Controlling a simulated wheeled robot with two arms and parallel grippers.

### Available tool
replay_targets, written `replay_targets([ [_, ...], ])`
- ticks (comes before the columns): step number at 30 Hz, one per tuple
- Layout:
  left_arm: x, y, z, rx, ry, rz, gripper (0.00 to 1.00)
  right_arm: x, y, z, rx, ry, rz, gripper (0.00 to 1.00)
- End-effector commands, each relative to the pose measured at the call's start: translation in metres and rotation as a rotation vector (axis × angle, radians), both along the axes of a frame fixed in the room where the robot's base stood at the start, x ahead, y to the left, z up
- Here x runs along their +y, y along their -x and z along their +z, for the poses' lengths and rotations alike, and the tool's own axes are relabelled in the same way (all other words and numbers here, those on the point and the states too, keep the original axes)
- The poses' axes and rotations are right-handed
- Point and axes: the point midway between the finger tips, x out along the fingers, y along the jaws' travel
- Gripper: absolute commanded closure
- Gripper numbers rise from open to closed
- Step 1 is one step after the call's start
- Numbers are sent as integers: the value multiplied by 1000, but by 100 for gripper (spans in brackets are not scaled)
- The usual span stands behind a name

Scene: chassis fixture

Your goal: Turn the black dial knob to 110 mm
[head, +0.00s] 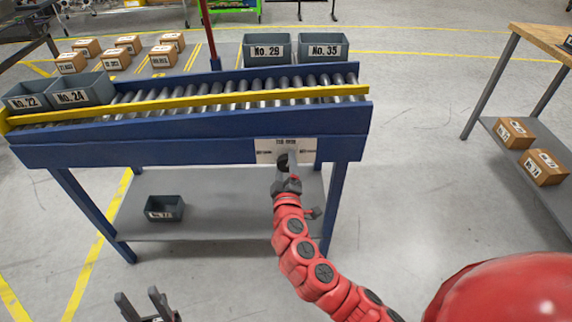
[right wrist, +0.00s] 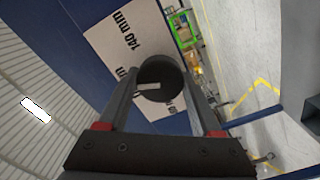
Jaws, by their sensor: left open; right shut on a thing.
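The black dial knob (head: 282,160) sits on a pale label plate (head: 264,151) on the front side of the blue conveyor frame. In the right wrist view the knob (right wrist: 161,80) is round and dark with a light pointer mark, and "140 mm" is printed on the plate (right wrist: 112,42); another marking is partly hidden. My right gripper (head: 284,172) is at the plate, and in the right wrist view its two fingers (right wrist: 163,93) are on either side of the knob, shut on it. My left gripper (head: 143,302) is open and empty at the bottom of the head view, away from the conveyor.
The roller conveyor (head: 190,143) carries grey bins at its left end (head: 84,90), with more bins behind (head: 322,50). A dark bin (head: 164,208) stands on the lower shelf. A table with boxes (head: 515,133) is at the right. Floor between them is clear.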

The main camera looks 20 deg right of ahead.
Motion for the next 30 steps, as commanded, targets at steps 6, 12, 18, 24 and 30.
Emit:
replay_targets([
  [6,0,0,3,0,0,0,50,1,0,1,46,164,2,90],
  [12,0,0,5,0,0,0,50,1,0,0,77,268,2,90],
  [18,0,0,6,0,0,0,50,2,0,-1,94,327,4,90],
  [24,0,0,6,0,0,0,50,2,0,-1,101,347,4,90],
  [30,0,0,6,0,0,0,50,2,0,-2,101,348,3,90],
])
